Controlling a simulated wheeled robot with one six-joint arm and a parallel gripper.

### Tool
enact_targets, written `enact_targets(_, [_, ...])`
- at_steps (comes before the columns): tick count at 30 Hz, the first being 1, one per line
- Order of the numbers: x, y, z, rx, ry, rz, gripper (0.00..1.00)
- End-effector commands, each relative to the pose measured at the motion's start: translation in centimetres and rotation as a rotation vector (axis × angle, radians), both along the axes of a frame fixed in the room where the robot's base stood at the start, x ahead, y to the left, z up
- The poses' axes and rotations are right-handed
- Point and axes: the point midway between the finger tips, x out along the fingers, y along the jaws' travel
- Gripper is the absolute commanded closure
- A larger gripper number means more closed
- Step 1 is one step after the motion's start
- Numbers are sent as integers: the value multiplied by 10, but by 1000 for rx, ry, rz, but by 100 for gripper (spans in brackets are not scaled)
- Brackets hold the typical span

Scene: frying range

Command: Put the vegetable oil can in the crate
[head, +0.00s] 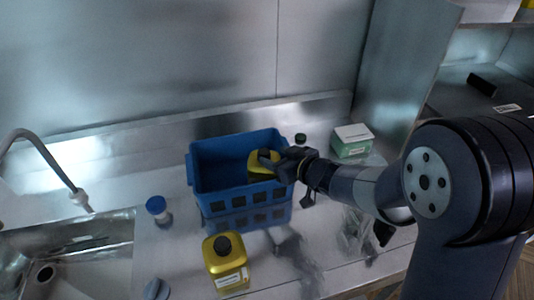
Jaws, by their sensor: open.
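A blue crate (205,175) stands on the steel counter. A yellow can (254,168) is inside it at the right end, partly hidden by the crate's front wall and my gripper. A second yellow can (225,268), with a black cap and a white label, stands upright on the counter in front of the crate. The labels are too small to read, so I cannot tell which is the vegetable oil can. My gripper (272,160) is open over the crate's right end, at the top of the can inside. Whether it touches that can is unclear.
A blue-capped jar (158,209) stands left of the crate. A green and white box (352,141) and a dark-capped container (300,139) are behind to the right. A sink (75,255) with a faucet (45,155) is at the left. A grey-blue round object (156,289) is at the front.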

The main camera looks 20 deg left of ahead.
Motion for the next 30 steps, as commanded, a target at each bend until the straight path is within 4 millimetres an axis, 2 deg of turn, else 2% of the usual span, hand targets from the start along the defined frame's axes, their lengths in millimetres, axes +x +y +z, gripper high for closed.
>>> enact_targets(3, [-8,-16,7,0,-2,-1,44])
enact_targets(9, [-16,-31,14,0,0,-1,44])
enact_targets(30, [-17,-33,14,-1,0,0,44])
